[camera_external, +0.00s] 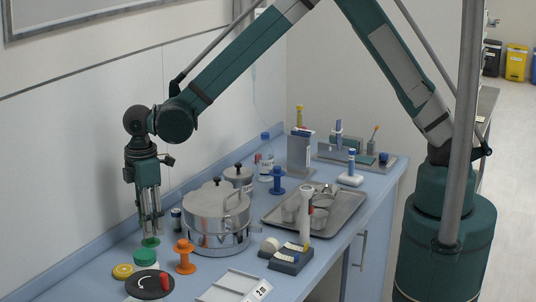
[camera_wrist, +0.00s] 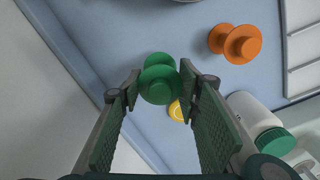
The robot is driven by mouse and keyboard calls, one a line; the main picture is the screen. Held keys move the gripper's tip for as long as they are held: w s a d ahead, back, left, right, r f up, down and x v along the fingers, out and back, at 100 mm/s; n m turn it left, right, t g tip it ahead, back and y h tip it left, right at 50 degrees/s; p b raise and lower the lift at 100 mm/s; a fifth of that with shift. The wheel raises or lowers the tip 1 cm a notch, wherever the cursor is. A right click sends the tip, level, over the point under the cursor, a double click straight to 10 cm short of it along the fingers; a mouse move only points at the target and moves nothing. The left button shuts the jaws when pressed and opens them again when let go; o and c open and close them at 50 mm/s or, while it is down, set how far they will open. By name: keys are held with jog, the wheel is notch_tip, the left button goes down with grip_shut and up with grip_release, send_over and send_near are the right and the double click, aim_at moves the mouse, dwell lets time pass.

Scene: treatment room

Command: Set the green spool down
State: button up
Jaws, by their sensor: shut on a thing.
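The green spool (camera_wrist: 158,82) is between the two fingertips of my gripper (camera_wrist: 158,87) in the wrist view, its round end facing the camera. My gripper is shut on it.
An orange spool (camera_external: 185,257) stands right of my gripper, with a steel pot (camera_external: 217,222) behind it. A green-lidded white jar (camera_external: 145,262), yellow roll (camera_external: 123,271) and dark disc (camera_external: 150,285) are close in front. A steel tray (camera_external: 335,211) lies farther right.

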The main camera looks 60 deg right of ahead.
jog(key=shift+f, duration=1.85)
jog(key=shift+f, duration=0.15)
jog(key=o, duration=0.9)
jog(key=shift+c, duration=0.2)
notch_tip(320, 180, up, 12)
jog(key=shift+r, duration=0.15)
